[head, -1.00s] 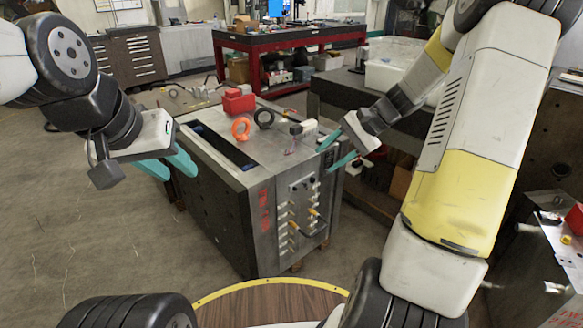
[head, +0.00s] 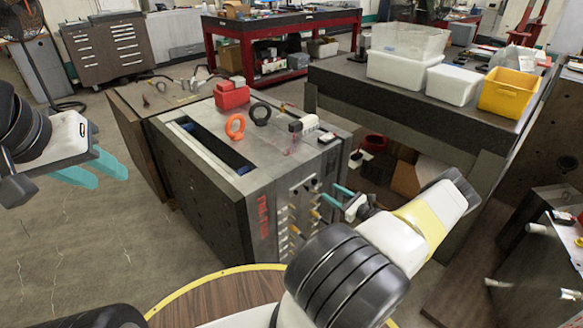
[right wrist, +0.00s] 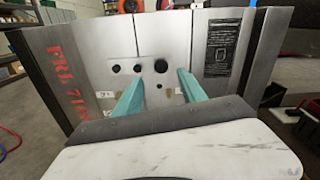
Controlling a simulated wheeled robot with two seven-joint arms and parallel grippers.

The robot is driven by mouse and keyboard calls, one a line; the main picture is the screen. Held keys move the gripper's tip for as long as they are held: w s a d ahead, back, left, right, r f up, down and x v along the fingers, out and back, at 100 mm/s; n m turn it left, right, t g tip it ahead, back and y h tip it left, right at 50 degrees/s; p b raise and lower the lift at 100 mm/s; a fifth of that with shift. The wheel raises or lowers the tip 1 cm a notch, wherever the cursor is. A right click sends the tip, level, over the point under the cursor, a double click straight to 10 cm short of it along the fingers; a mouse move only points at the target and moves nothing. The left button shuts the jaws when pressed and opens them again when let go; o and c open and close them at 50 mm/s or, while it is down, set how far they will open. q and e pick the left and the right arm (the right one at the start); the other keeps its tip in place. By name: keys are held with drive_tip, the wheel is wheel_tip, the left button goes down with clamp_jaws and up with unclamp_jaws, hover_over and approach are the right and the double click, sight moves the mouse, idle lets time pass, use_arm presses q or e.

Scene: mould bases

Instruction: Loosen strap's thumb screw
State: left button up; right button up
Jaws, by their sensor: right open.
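The mould base (head: 205,190), a large grey steel block with red lettering, stands in the middle of the head view. Its front face has several brass-coloured fittings and dark knobs. My right gripper (head: 332,195) is open and empty, close in front of the block's right part. In the right wrist view its teal fingers (right wrist: 160,72) point at a steel face (right wrist: 220,80) with dark round holes, a vertical seam and a black label. My left gripper (head: 106,179) is open and empty, left of the block in free air.
On the block's top lie a red box (head: 231,95), an orange ring (head: 235,126), a black ring (head: 260,114) and a small white-and-grey device (head: 303,126). A dark bench with a yellow bin (head: 510,92) stands right. The left floor is clear.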

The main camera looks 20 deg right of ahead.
sight(316, 182)
drive_tip(key=x, duration=0.7)
drive_tip(key=shift+w+a+f, duration=0.1)
drive_tip(key=shift+w+f, duration=0.05)
drive_tip(key=shift+w, duration=0.25)
clamp_jaws()
